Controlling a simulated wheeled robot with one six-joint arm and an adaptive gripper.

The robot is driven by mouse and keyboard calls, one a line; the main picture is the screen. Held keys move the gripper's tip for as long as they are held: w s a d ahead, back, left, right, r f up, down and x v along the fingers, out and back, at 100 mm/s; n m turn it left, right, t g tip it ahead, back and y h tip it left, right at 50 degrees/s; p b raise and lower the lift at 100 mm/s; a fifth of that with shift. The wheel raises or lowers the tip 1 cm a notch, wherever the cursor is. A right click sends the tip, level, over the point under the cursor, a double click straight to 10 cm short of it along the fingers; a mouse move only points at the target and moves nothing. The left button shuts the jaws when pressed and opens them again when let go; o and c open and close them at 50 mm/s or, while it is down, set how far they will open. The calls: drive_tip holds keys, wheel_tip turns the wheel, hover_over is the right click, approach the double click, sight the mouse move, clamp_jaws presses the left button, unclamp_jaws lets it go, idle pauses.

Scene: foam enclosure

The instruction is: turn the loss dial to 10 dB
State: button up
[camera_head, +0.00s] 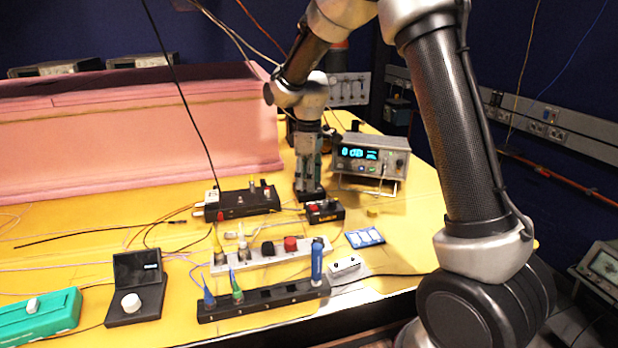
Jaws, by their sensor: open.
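A black unit with a small dark screen and a white round knob (131,303) stands at the front left of the yellow table. A teal box (38,316) left of it also has a small white knob. I cannot tell from markings which knob is the loss dial, and no dB reading is legible. My gripper (309,196) points down at the back middle, far to the right of both knobs. It is just behind a small black box with a red part (325,212). Its fingers are small in view, and nothing shows held in them.
A black module (241,202) is left of my gripper, a lit bench instrument (368,160) right. A pink foam block (130,135) fills the back left. Loose cables cross the table.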

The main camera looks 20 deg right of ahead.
clamp_jaws()
drive_tip(key=shift+m, duration=0.4)
drive_tip(key=m, duration=0.3)
drive_tip(key=shift+m, duration=0.3)
drive_tip(key=m, duration=0.3)
drive_tip(key=shift+m, duration=0.3)
drive_tip(key=m, duration=0.4)
drive_tip(key=shift+m, duration=1.8)
drive_tip(key=shift+r, duration=0.1)
